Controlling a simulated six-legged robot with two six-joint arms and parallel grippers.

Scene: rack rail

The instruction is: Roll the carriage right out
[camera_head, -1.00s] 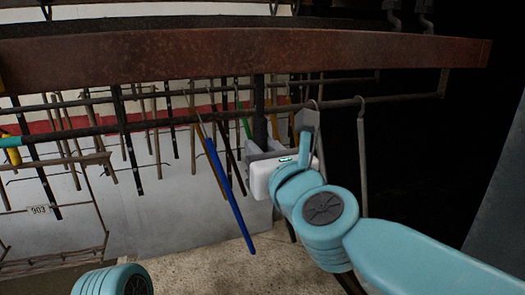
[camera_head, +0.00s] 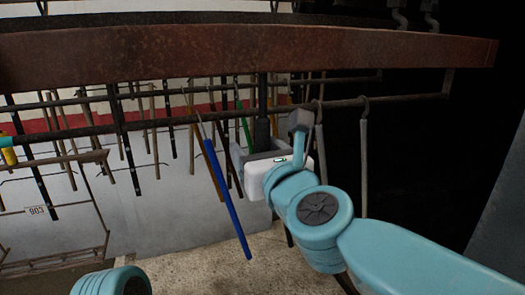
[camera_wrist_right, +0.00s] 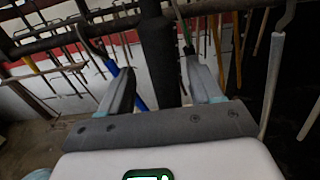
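A rusty beam (camera_head: 250,52) crosses the top of the head view, with dark rails (camera_head: 390,97) carrying hooked rods below it. I cannot tell for certain which part is the carriage. A dark vertical post (camera_head: 263,100) hangs down below the beam, and it also fills the middle of the right wrist view (camera_wrist_right: 159,50). My right gripper (camera_head: 265,147) is at the post's lower end. In the wrist view, its two fingers (camera_wrist_right: 158,88) stand on either side of the post, with narrow gaps showing. My left gripper is out of view; only part of my left arm shows.
A blue rod (camera_head: 228,200) hangs just left of my right gripper. Grey hooked rods (camera_head: 364,165) hang to its right, close to my arm. More thin rods hang at left before a pale wall tagged 903 (camera_head: 36,210). Concrete floor (camera_head: 205,270) is clear below.

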